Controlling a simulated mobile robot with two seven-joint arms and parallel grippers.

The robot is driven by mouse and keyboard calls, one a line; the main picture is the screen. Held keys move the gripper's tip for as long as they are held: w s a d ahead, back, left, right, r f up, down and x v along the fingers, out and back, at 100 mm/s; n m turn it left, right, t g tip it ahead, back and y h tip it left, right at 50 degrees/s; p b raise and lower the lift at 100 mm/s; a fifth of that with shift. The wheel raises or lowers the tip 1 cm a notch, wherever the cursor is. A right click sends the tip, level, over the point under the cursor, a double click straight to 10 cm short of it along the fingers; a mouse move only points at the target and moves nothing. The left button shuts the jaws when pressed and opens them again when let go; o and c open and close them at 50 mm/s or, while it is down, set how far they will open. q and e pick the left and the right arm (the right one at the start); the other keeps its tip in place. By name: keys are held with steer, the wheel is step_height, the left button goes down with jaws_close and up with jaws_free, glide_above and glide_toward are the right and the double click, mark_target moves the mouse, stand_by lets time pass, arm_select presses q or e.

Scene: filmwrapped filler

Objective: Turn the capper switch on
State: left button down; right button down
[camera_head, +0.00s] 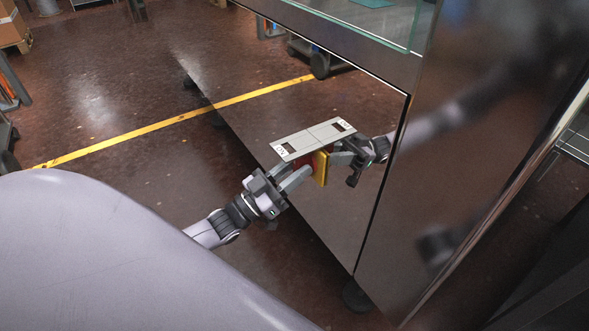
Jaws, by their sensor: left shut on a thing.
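The capper switch (320,168) sits on the machine's shiny side panel. It shows a yellow plate with a small red part, largely hidden by my fingers. My left gripper (303,172) comes in from the lower left and is shut on the switch's red part. Which way the switch is turned cannot be told. My right gripper is not in view.
The mirror-like machine panel (345,225) reflects my arm, the floor and a yellow floor line. A glass window (350,22) is above it. The machine stands on round feet (356,296). Open brown floor (100,90) lies to the left, with a cardboard box (12,25) far back.

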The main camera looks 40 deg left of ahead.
arm_select(q)
steer(key=c, duration=1)
jaws_free()
steer(key=shift+o, duration=0.4)
steer(key=shift+s, duration=0.1)
steer(key=v, duration=0.7)
steer(key=shift+f, duration=0.1)
